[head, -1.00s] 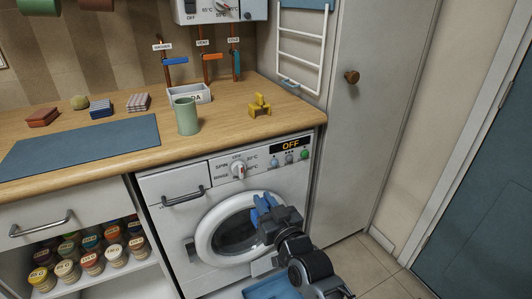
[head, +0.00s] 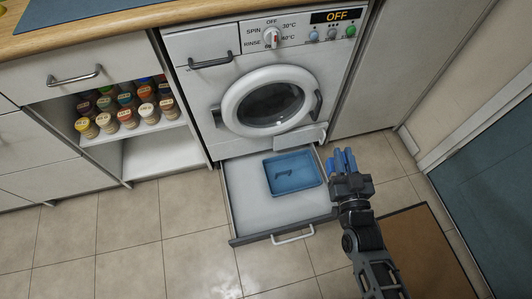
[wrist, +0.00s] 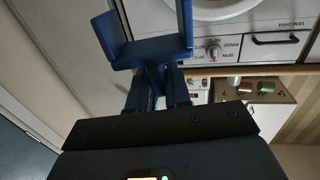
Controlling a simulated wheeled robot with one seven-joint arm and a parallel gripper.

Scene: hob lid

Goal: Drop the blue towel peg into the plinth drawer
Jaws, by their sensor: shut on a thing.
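The blue towel peg (wrist: 146,52) is a blue U-shaped piece seen close up in the wrist view, gripped at its base. In the head view it shows as the blue shape (head: 344,160) at the end of my arm. My gripper (head: 347,178) is shut on it, to the right of the open plinth drawer (head: 245,205) in the picture. The drawer sticks out below the washing machine, with a white floor and a bar handle. A blue tray (head: 293,185) lies in it, with a small dark shape inside. The height of my gripper above the drawer is unclear.
The washing machine (head: 205,85) has its round door shut and its display reads OFF. A small flap (head: 300,138) hangs open above the drawer. Spice jars (head: 125,117) fill a shelf at left. A brown mat (head: 425,260) lies right of my arm. The drawer's left half is clear.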

